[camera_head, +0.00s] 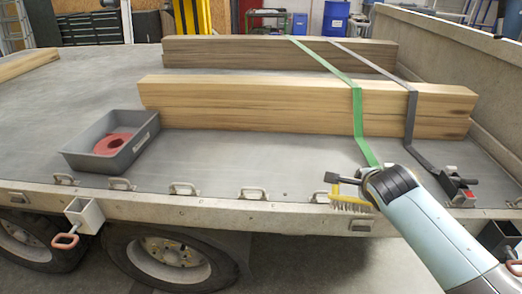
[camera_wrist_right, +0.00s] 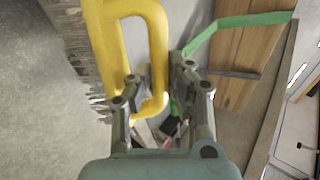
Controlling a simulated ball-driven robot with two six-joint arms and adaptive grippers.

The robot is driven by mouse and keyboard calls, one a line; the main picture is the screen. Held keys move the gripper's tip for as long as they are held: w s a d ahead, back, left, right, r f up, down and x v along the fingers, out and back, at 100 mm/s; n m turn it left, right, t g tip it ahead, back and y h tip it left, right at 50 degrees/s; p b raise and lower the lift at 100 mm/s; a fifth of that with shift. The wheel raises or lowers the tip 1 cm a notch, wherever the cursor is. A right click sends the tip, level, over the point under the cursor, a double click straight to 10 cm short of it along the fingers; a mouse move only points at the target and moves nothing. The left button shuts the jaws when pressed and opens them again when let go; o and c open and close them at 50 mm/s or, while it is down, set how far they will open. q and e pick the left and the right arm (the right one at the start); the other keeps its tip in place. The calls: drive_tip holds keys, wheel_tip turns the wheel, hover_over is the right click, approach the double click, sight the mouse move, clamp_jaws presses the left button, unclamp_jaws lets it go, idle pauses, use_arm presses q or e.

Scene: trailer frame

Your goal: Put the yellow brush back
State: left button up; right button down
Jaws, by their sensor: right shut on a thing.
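The yellow brush (camera_head: 335,192) is in my right gripper (camera_head: 364,184), at the near edge of the trailer bed in the head view. Its pale bristles (camera_head: 350,207) point down beside the side rail; I cannot tell whether they touch it. In the right wrist view the yellow looped handle (camera_wrist_right: 158,40) lies between the fingers of my right gripper (camera_wrist_right: 160,82), which is shut on it. The bristles (camera_wrist_right: 78,45) show at upper left there. My left gripper is not in view.
A grey bin (camera_head: 82,155) holding a red ring (camera_head: 112,144) stands on the bed at left. Two timber beams (camera_head: 300,108) lie across it under a green strap (camera_head: 357,115) and a grey strap (camera_head: 411,110). A ratchet (camera_head: 458,185) sits at right.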

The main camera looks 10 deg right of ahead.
drive_tip(key=r+n+t, duration=0.1)
drive_tip(key=w+a+r+n+t+y, duration=0.1)
drive_tip(key=r+t, duration=0.1)
drive_tip(key=a+r+n+t+y, duration=0.1)
drive_tip(key=t, duration=0.1)
drive_tip(key=shift+w+r, duration=0.15)
drive_tip(key=shift+r, duration=0.2)
drive_tip(key=s+a+r+n+t+y, duration=0.2)
drive_tip(key=a+r+n+t+y, duration=0.1)
drive_tip(key=a+n+y, duration=0.1)
drive_tip(key=shift+a+r+y, duration=0.35)
drive_tip(key=shift+a+y, duration=0.4)
drive_tip(key=shift+y, duration=0.15)
